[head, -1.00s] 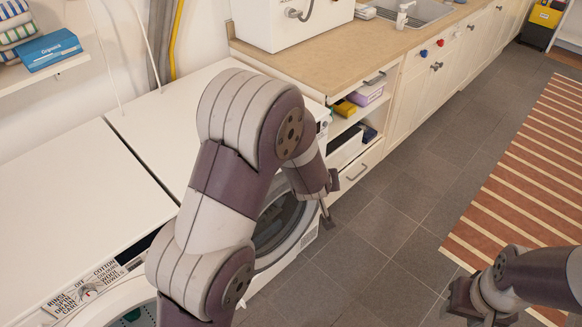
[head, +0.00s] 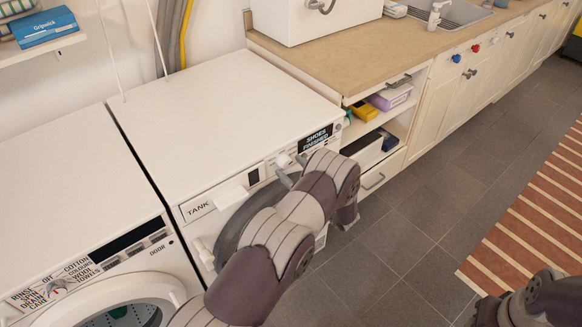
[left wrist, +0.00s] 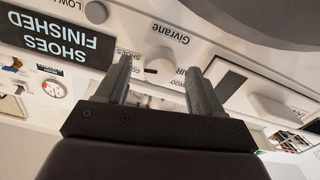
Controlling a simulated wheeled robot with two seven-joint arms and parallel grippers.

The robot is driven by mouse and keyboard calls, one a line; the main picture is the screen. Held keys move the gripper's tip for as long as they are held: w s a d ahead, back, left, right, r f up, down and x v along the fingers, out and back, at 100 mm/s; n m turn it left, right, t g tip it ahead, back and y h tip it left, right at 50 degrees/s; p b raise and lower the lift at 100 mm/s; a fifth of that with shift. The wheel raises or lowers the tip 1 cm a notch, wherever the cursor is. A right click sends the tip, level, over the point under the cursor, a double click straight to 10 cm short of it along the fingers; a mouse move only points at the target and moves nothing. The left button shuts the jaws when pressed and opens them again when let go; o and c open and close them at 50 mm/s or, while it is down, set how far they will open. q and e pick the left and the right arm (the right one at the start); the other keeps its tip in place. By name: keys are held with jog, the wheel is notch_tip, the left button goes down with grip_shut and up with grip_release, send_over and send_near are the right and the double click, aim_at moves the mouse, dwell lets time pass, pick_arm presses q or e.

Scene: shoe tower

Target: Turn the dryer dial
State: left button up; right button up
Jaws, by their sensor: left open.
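The dryer (head: 215,95) is the white machine in the middle, with a dark display reading "SHOES FINISHED" on its front panel. Its round white dial (head: 283,160) shows beside the display; in the left wrist view the dial (left wrist: 163,64) lies between my fingers, with "SHOES" lettered next to it. My left gripper (head: 290,178) is open, its fingers (left wrist: 160,68) reaching toward the panel on either side of the dial. I cannot tell whether they touch it. My right gripper (head: 490,311) is at the lower right edge, mostly cut off.
A second white machine (head: 75,185) with its own dial (head: 57,285) stands left of the dryer. A smaller knob (left wrist: 96,12) sits on the panel near the display. A tank drawer (head: 199,208) is left of the dial.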

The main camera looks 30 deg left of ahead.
pick_arm(q)
jog(key=shift+w+a, duration=0.2)
jog(key=shift+a, duration=0.2)
jog(key=c, duration=1.1)
jog(key=shift+o, duration=0.2)
